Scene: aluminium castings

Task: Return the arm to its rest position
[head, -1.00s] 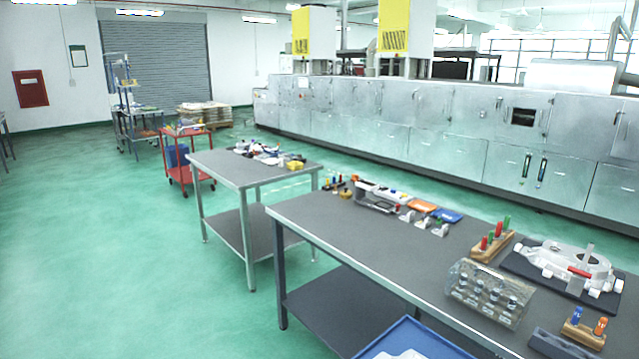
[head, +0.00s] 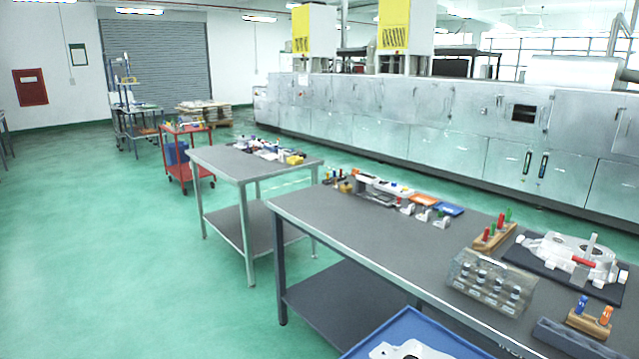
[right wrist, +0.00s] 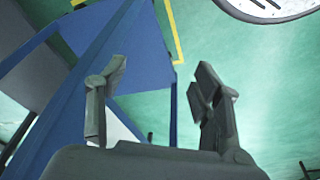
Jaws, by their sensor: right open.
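My right gripper (right wrist: 160,75) shows in the right wrist view. Its two dark fingers stand well apart and nothing is between them. Behind the fingers are large blue surfaces (right wrist: 75,85), which I cannot identify for certain, and green floor (right wrist: 265,80). No contact between the fingers and anything else shows. Neither of my grippers shows in the head view, and my left gripper is not seen at all.
The grey workbench (head: 370,235) carries a casting on a dark mat (head: 540,262), a clear box of parts (head: 490,283) and peg blocks. A blue tray (head: 362,347) with a pale casting is at the bottom. Open green floor (head: 110,270) lies at left.

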